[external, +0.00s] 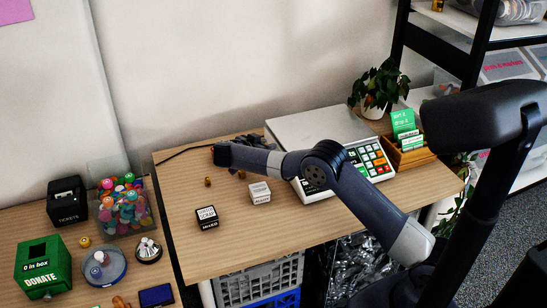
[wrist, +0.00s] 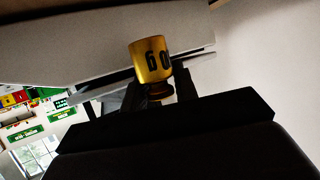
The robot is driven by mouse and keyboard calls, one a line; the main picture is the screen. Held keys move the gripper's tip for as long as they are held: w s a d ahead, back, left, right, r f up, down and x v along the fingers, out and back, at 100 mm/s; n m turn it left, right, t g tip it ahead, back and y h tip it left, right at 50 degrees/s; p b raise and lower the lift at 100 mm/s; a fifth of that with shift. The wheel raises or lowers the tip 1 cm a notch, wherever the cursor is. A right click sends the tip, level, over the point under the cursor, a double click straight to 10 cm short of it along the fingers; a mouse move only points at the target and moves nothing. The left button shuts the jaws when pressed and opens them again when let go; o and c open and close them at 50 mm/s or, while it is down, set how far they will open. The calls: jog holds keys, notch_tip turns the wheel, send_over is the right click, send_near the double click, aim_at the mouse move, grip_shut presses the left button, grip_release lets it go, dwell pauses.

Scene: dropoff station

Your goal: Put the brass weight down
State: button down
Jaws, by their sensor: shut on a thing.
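The brass weight (wrist: 150,60) is a gold-coloured cylinder with dark digits on its side and a narrower neck below. In the wrist view it sits between the two dark fingers of my gripper (wrist: 160,92), which is shut on it. In the external view my gripper (external: 226,154) is over the back left part of the wooden table (external: 180,215), left of the scale. The held weight cannot be made out there. The gap between it and the table cannot be judged.
Two small brass pieces (external: 207,182) (external: 242,174) stand on the table below my gripper. A black-and-white box (external: 206,217) and a white box (external: 259,192) stand nearer the front. The scale (external: 310,132) is right, with a plant (external: 379,88) behind. Bare wood lies at front left.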

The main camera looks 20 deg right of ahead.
jog(key=shift+f, duration=2.45)
jog(key=shift+f, duration=0.55)
jog(key=c, duration=1.4)
grip_release()
jog(key=shift+f, duration=0.15)
jog(key=shift+r, duration=0.25)
jog(key=v, duration=1.2)
jog(key=shift+r, duration=0.35)
jog(key=shift+o, duration=0.4)
